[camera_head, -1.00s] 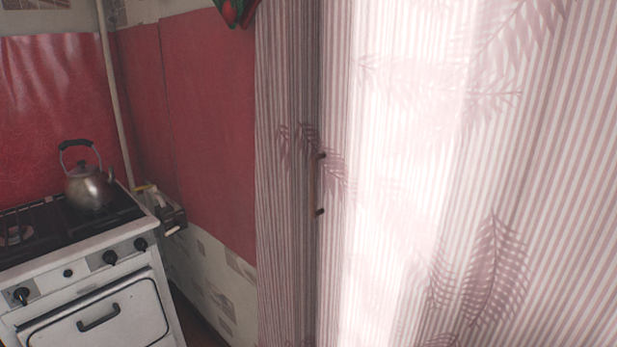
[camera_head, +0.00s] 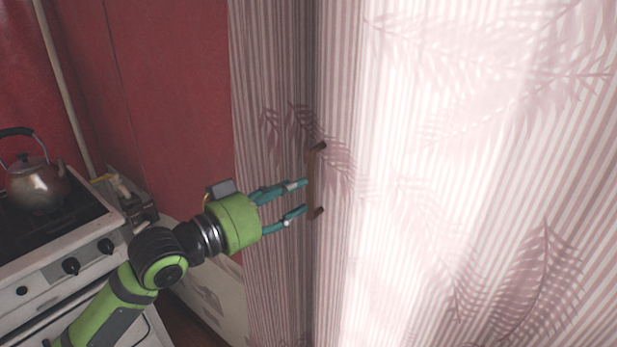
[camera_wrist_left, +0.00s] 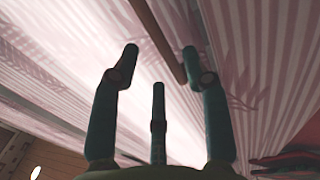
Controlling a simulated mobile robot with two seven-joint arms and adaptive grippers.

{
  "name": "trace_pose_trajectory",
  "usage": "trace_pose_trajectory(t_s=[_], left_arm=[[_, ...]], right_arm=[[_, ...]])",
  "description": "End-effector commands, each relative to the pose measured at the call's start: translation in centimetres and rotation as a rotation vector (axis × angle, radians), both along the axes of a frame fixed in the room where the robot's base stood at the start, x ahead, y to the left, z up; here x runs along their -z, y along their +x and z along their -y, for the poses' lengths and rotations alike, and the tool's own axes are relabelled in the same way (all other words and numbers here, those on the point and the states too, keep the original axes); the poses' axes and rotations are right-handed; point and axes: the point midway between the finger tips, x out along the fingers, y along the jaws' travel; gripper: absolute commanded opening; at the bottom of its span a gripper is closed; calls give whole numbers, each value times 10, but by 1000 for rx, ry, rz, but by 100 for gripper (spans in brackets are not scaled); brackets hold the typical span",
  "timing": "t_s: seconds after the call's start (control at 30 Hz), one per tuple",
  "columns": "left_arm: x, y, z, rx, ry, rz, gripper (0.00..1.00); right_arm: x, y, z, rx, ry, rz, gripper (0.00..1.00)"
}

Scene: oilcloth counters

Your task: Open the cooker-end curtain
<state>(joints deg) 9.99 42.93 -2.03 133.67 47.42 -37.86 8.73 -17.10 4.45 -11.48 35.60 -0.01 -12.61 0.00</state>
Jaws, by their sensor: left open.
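The striped pink-and-white curtain (camera_head: 430,190) with fern-leaf print hangs across the middle and right of the head view. A thin upright brown handle (camera_head: 311,172) with dark end brackets sits on its left part. My left gripper (camera_head: 304,196) comes in from the left, its teal fingers open and pointing at the handle's lower half. In the left wrist view the fingers (camera_wrist_left: 160,52) are spread, and the handle bar (camera_wrist_left: 160,38) runs diagonally across the gap towards the right finger. I cannot tell whether they touch. My right gripper is not in view.
The white cooker (camera_head: 55,260) stands at the left with a metal kettle (camera_head: 36,184) on top. A red wall panel (camera_head: 170,100) lies between cooker and curtain. A pale pipe (camera_head: 62,85) runs down the corner.

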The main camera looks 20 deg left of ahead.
Motion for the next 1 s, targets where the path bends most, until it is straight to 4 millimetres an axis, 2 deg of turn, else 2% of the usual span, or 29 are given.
trace_pose_trajectory(t_s=[0.03,0.3,0.67,0.7,0.8,1.0], left_arm=[[-5,7,6,2,-4,2,46],[-3,40,23,-2,-2,2,46],[0,46,27,-2,1,2,46],[0,46,27,-2,1,2,38],[0,46,27,-2,0,1,0],[0,46,27,-2,0,1,0]], right_arm=[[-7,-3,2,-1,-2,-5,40],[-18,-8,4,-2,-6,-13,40],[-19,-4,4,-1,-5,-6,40],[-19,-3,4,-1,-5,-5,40],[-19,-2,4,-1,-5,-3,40],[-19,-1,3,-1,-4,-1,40]])
